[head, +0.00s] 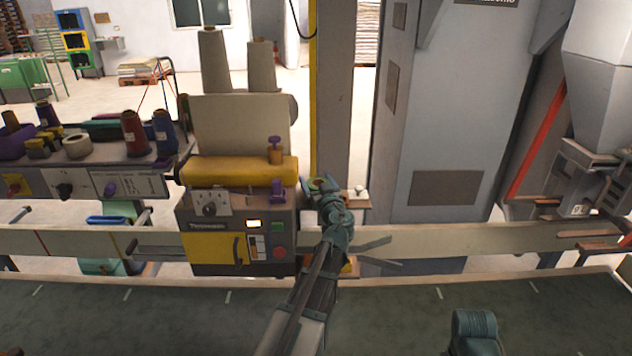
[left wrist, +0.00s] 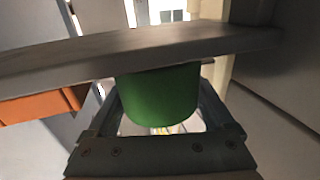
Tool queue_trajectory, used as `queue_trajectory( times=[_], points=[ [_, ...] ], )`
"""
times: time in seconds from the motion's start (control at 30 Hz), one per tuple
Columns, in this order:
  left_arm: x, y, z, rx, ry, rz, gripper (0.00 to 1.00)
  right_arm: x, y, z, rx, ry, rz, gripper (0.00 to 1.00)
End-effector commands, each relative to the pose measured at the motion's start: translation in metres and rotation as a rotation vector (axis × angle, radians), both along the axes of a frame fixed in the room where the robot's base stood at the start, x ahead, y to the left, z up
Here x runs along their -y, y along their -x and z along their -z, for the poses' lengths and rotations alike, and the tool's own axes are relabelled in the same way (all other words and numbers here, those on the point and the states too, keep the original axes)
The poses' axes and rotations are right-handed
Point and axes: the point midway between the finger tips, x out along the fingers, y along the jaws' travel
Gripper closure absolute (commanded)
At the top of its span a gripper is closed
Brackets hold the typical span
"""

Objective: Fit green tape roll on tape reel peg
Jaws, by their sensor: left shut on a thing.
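My left gripper (head: 322,184) is beside the right end of the sewing machine, shut on the green tape roll (head: 317,185). In the left wrist view the green tape roll (left wrist: 160,94) sits between the fingers, its upper part hidden behind a grey-brown bar that crosses the view. I cannot make out the tape reel peg for certain in either view, nor tell whether the roll touches it.
The sewing machine (head: 215,222) has a yellow cover and thread cones on top. A small ledge with a white knob (head: 359,191) is just right of my left gripper. A grey cabinet (head: 445,110) stands behind. A belt (head: 430,240) runs across in front.

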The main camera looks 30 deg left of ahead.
Motion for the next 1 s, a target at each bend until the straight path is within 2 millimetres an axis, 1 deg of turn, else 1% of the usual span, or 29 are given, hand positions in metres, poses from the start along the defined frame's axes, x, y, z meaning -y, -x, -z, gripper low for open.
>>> queue_trajectory(
  times=[0.1, 0.37, 0.4, 0.43, 0.47, 0.67, 0.77, 0.87, 1.0],
  points=[
    [0.0, 0.0, 0.004, 0.0, 0.0, 0.0, 0.72, 0.0, 0.0, 0.004, 0.0, 0.0, 0.0, 0.5],
    [0.0, 0.0, 0.004, 0.0, 0.0, 0.0, 0.72, 0.0, 0.0, 0.004, 0.0, 0.0, 0.0, 0.5],
    [0.0, 0.0, 0.004, 0.0, 0.0, 0.0, 0.08, 0.0, 0.0, 0.004, 0.0, 0.0, 0.0, 0.5],
    [0.0, 0.0, 0.004, 0.0, 0.0, 0.0, 0.03, 0.0, 0.0, 0.004, 0.0, 0.0, 0.0, 0.5],
    [0.0, 0.0, 0.004, 0.0, 0.0, 0.0, 0.0, 0.0, 0.0, 0.004, 0.0, 0.0, 0.0, 0.5],
    [0.0, 0.0, 0.004, 0.0, 0.0, 0.0, 0.0, 0.0, 0.0, 0.004, 0.0, 0.0, 0.0, 0.5],
    [0.003, 0.003, 0.004, 0.0, 0.0, 0.001, 0.0, 0.0, 0.0, 0.004, 0.0, 0.0, 0.0, 0.5],
    [0.012, 0.012, 0.004, 0.0, 0.0, 0.002, 0.0, 0.0, 0.0, 0.004, 0.0, 0.0, 0.0, 0.5],
    [0.033, 0.034, 0.004, 0.0, 0.0, 0.003, 0.0, 0.0, 0.0, 0.004, 0.0, 0.0, 0.0, 0.5]
  ],
)
